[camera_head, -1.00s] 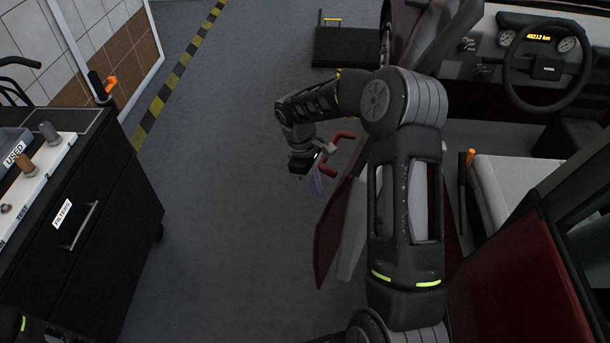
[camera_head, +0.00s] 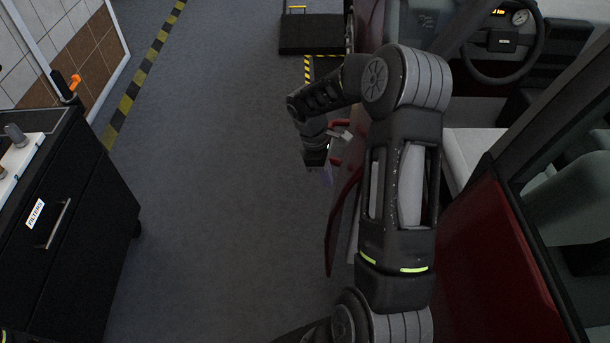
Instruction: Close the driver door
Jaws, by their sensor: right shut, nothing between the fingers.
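The red driver door (camera_head: 341,220) is ajar. It shows as a narrow panel left of the car body, largely hidden behind my right arm. A red handle-like part (camera_head: 339,125) stands out near its far end. My right gripper (camera_head: 327,176) is at the outer, left side of the door near this part. It is small and dark in the picture, shut, with nothing seen in it. I cannot tell whether it touches the door. My left gripper is not in view.
The red car body (camera_head: 485,255) with its seat (camera_head: 470,150) and steering wheel (camera_head: 500,42) is on the right. A black drawer cabinet (camera_head: 95,245) stands at the left. The grey floor between is clear. A dark platform (camera_head: 311,35) lies at the back.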

